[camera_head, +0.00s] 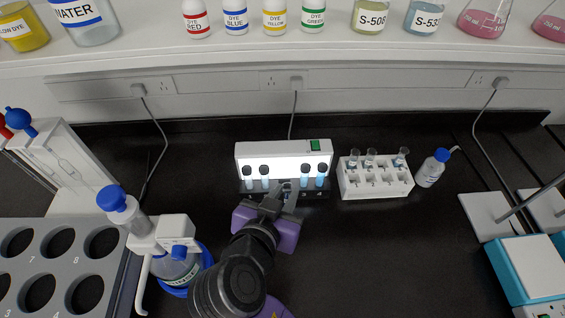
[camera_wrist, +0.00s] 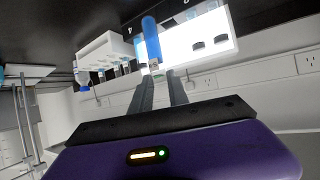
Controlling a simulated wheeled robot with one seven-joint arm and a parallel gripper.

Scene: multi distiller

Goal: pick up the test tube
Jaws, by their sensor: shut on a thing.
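My gripper (camera_head: 284,191) is at the front of the lit rack, between its left and right pairs of dark-capped vials. In the wrist view my gripper (camera_wrist: 163,77) is shut on a slim test tube (camera_wrist: 151,38) with blue liquid, held near its clear top end. The wrist picture is turned over, so the tube's rounded bottom points up in it. In the head view my fingers mostly hide the tube. I cannot tell whether it is clear of the rack.
The lit rack (camera_head: 284,148) holds several capped vials. A white tube rack (camera_head: 377,190) with several glass tubes stands to its right, beside a wash bottle (camera_head: 432,169). A blue-lidded bottle device (camera_head: 178,268) stands at lower left. The black bench is clear right of my arm.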

